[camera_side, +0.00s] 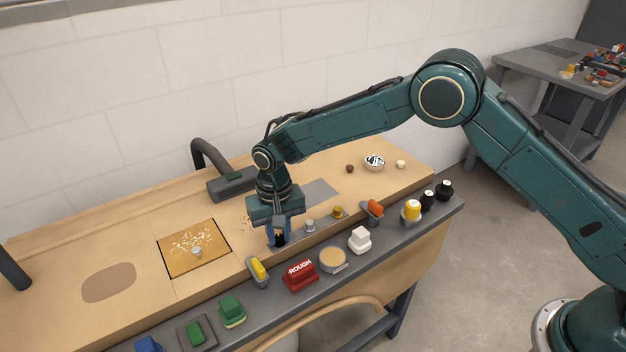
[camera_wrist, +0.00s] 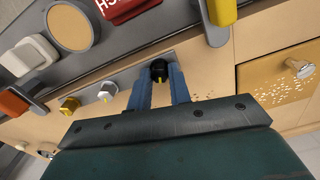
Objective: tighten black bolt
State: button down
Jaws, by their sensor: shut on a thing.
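The black bolt (camera_wrist: 159,68) sits at the edge strip of the wooden bench, with a small yellow mark on it. It also shows as a dark shape in the side view (camera_side: 281,241), partly hidden by the fingers. My gripper (camera_wrist: 160,80) points down with its blue fingers on either side of the bolt, shut on it; it also shows in the side view (camera_side: 279,236). A silver bolt (camera_side: 309,225) and a brass bolt (camera_side: 338,212) stand in the same row, to the right in the side view.
A square panel (camera_side: 178,262) with shavings lies left. The bench's left part is mostly clear.

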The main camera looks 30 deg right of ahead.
aim_at(279, 236)
jog(key=shift+m, duration=1.1)
jog(key=c, duration=1.3)
grip_release()
notch_tip(279, 236, up, 14)
jog(key=shift+f, duration=0.1)
jog(key=shift+d, duration=0.1)
